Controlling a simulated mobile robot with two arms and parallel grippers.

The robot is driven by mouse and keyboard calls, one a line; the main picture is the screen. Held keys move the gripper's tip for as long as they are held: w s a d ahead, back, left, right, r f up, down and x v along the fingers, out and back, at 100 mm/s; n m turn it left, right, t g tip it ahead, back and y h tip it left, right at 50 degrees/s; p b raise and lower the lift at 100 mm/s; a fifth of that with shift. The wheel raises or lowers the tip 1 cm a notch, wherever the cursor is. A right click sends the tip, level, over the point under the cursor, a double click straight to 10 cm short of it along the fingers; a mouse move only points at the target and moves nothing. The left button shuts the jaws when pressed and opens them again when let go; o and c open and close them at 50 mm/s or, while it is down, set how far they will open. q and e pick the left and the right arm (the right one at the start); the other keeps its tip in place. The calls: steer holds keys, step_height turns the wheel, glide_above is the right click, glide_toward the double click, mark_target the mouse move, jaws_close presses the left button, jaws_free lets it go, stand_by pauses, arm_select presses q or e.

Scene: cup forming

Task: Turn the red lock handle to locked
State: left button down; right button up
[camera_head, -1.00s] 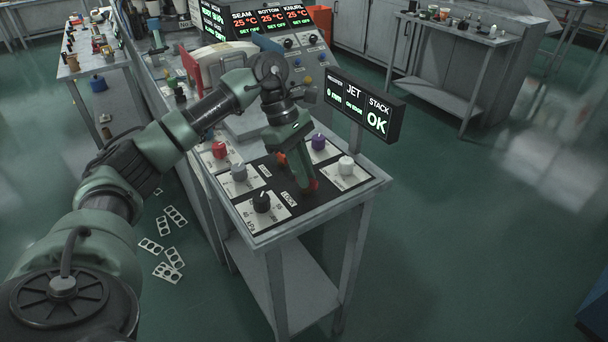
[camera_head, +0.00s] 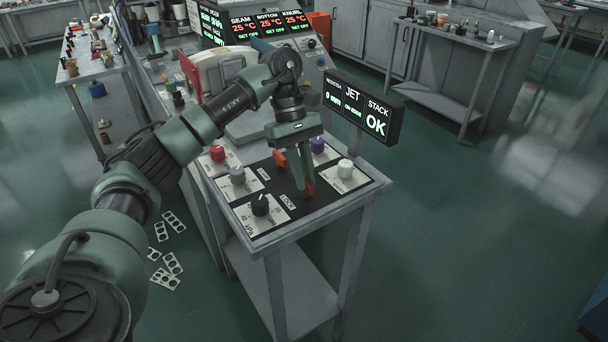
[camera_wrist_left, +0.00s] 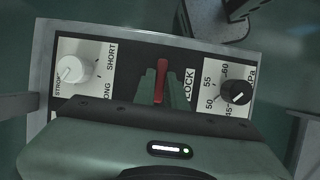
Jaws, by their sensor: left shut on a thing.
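The red lock handle (camera_head: 310,188) stands on the dark control panel (camera_head: 268,178) near the LOCK label (camera_head: 287,201). My left gripper (camera_head: 304,190) points down at the panel and is shut on this handle, so its fingers hide most of it in the head view. In the left wrist view the red handle (camera_wrist_left: 160,80) shows as a narrow upright bar between the two green fingers, just left of the LOCK label. Its base is hidden by the gripper body. My right gripper is in neither view.
Around the handle stand a black knob (camera_head: 260,204), a grey knob (camera_head: 237,175), a red knob (camera_head: 218,153), a purple knob (camera_head: 317,145), a white knob (camera_head: 345,168) and an orange-red part (camera_head: 280,159).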

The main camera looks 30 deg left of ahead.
arm_select(q)
steer(key=shift+r, duration=0.15)
steer(key=c, duration=1.5)
jaws_free()
steer(key=shift+o, duration=0.2)
steer(key=v, duration=0.7)
steer(key=shift+a+r, duration=0.15)
steer(key=shift+r, duration=0.15)
steer(key=shift+f, duration=0.1)
